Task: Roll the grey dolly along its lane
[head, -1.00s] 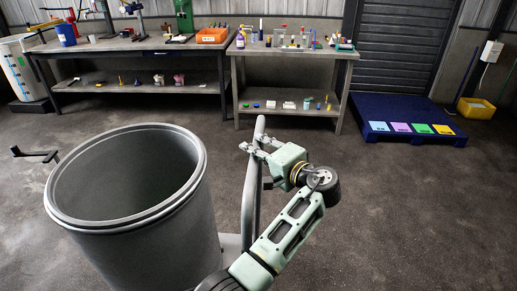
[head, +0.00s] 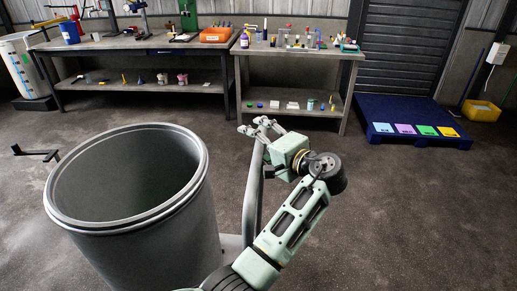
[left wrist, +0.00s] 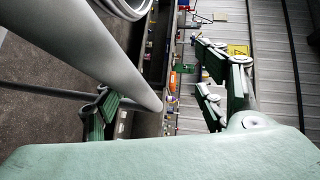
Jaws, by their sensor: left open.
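The grey dolly (head: 231,243) shows as a small patch of flat base beside a large open grey drum (head: 205,235). Its upright grey handle bar (head: 252,195) rises right of the drum and also crosses the left wrist view (left wrist: 95,50). The drum hides most of the base. My left gripper (head: 256,126) is open at the top end of the bar, its fingers spread. In the left wrist view the bar's end lies between the open fingers; whether they touch it is unclear. My right gripper is out of view.
Two workbenches (head: 150,42) with tools and bottles stand along the back wall. A blue platform (head: 410,112) with coloured squares is at the back right, near a yellow bin (head: 481,112). A dark bracket (head: 36,153) is left of the drum. The floor at right is clear.

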